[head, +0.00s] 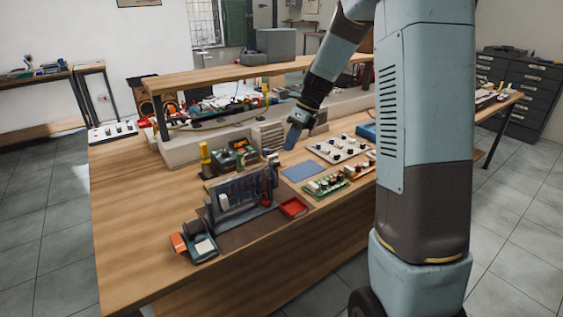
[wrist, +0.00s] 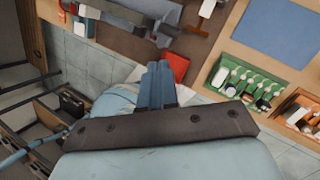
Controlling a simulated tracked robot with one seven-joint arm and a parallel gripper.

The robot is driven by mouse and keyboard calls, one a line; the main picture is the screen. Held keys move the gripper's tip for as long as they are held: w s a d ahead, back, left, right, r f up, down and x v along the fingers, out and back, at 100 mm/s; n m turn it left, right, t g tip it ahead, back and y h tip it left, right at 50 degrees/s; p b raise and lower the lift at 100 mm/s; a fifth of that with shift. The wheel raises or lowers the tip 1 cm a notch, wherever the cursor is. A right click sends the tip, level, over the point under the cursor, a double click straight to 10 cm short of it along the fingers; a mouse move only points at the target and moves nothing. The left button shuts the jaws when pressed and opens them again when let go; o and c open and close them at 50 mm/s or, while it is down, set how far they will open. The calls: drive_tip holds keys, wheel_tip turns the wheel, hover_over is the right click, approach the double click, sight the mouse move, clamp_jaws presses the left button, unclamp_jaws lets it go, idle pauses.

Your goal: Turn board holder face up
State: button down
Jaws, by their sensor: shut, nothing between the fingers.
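A dark grey upright frame with a flat base (head: 240,208) stands near the front of the workbench in the head view. It looks like the board holder, but I cannot tell for certain, nor which side is its face. Part of a grey frame, probably the same thing, shows at the top of the wrist view (wrist: 120,12). My gripper (head: 291,140) is above the bench, behind and to the right of the frame in the head view. Its blue fingers (wrist: 157,82) are together and hold nothing.
A red tray (head: 293,208) lies right of the frame. A blue mat (head: 299,171), a green circuit board (head: 325,186) and a white panel with knobs (head: 339,149) lie farther right. A raised wooden shelf (head: 235,73) spans the back. The bench's left end is mostly clear.

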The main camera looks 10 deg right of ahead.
drive_tip(key=s+r+m+t+h, duration=0.3)
drive_tip(key=s+r+m+t, duration=0.15)
drive_tip(key=s, duration=0.25)
drive_tip(key=w+a+f+t, duration=0.1)
drive_tip(key=w+a+f, duration=0.2)
drive_tip(key=w+f, duration=0.3)
drive_tip(key=shift+w+f+m, duration=0.3)
drive_tip(key=shift+f+m, duration=0.15)
drive_tip(key=shift+f, duration=1.85)
